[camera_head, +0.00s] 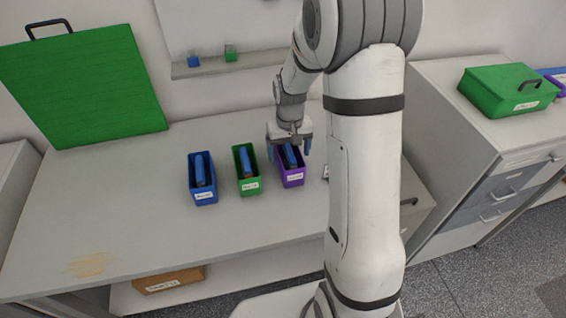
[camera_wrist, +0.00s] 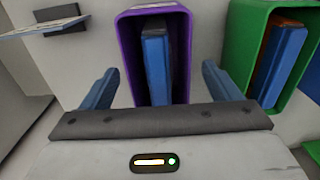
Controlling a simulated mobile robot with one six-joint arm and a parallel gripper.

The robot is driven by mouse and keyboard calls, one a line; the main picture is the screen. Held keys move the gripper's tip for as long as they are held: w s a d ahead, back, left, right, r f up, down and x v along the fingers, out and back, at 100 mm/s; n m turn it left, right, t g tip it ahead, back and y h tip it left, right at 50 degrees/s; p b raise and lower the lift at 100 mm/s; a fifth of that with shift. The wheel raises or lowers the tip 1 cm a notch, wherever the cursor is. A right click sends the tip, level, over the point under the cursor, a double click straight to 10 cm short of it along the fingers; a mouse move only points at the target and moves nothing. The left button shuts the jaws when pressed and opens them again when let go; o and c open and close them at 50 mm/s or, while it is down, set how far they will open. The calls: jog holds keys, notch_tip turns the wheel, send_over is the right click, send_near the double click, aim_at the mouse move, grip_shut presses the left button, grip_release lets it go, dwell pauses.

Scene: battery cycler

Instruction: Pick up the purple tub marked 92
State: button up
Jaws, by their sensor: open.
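The purple tub (camera_head: 292,179) is the rightmost of three narrow tubs on the worktop. It has a white label on its front, too small to read, and a blue block stands inside it. In the wrist view the purple tub (camera_wrist: 187,60) is straight ahead, with the blue block (camera_wrist: 155,65) in its opening. My gripper (camera_head: 288,150) is over the tub in the head view and hides part of its top. In the wrist view my gripper (camera_wrist: 162,82) is open and empty, with one blue finger on each side of the tub's near end.
A green tub (camera_head: 248,184) and a blue tub (camera_head: 203,193) stand to the left. A large green panel (camera_head: 85,90) leans at the back left. A green case (camera_head: 508,90) lies on the right cabinet. The worktop's front left is clear.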

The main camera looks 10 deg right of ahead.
jog(key=shift+w+f+p, duration=0.15)
jog(key=shift+f+p, duration=0.55)
jog(key=shift+f, duration=1.65)
jog(key=c, duration=1.2)
jog(key=shift+c, duration=0.4)
jog(key=shift+w+r, duration=0.1)
jog(key=shift+r, duration=0.1)
